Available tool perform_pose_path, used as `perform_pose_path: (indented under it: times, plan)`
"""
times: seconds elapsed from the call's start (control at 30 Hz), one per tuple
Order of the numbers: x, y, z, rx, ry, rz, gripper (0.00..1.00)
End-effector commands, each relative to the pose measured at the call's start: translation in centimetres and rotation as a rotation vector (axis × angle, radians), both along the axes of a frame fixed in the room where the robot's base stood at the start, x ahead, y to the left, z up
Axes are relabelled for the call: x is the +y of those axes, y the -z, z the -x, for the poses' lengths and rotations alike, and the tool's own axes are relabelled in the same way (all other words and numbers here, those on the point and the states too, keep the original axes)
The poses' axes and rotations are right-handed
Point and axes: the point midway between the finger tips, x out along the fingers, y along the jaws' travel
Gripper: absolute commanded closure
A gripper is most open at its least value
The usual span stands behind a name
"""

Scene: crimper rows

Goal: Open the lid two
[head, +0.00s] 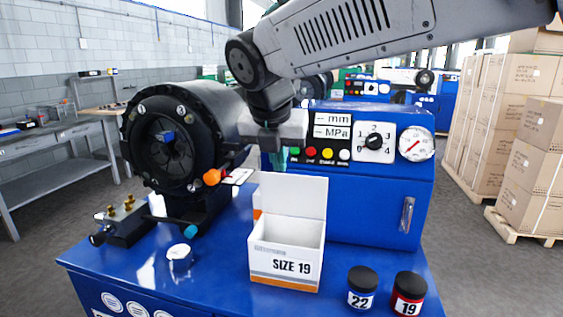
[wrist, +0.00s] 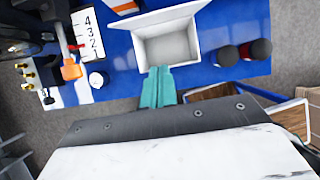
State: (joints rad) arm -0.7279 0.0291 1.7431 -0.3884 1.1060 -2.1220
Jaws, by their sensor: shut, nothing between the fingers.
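A white box marked SIZE 19 (head: 286,265) stands on the blue bench with its lid (head: 293,196) raised upright at the back. In the wrist view the same box (wrist: 168,48) is open and looks empty inside. My gripper (head: 281,160) hangs above and behind the raised lid in the head view, its lower part partly hidden by it. In the wrist view its teal fingers (wrist: 157,73) are together and empty, overlapping the box's near edge. An orange and white item (wrist: 123,5) shows behind the box, mostly out of frame. No lid is visibly marked two.
Black-lidded jars marked 22 (head: 362,288) and 19 (head: 408,294) stand right of the box. The black crimper head (head: 175,140) with an orange knob (head: 212,177) is at left. A blue control cabinet (head: 385,190) stands behind.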

Motion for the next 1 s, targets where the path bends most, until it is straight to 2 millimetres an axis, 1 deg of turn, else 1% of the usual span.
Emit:
perform_pose_path:
  times: [0.03, 0.3, 0.4, 0.5, 0.63, 0.77, 1.0]
  plan:
    - [-0.2, 1.0, -0.4, 0.003, 0.003, 0.003, 1.0]
    - [-0.6, 6.2, -2.9, 0.004, 0.004, 0.003, 1.0]
    - [-0.7, 7.7, -3.9, 0.001, 0.004, 0.0, 1.0]
    - [-1.0, 7.0, -5.6, 0.0, 0.006, -0.002, 1.0]
    - [-1.2, 6.8, -6.8, 0.001, 0.005, -0.001, 1.0]
    - [-1.3, 6.5, -7.3, 0.0, 0.004, -0.001, 1.0]
    - [-1.3, 6.5, -7.4, 0.0, 0.003, 0.0, 1.0]
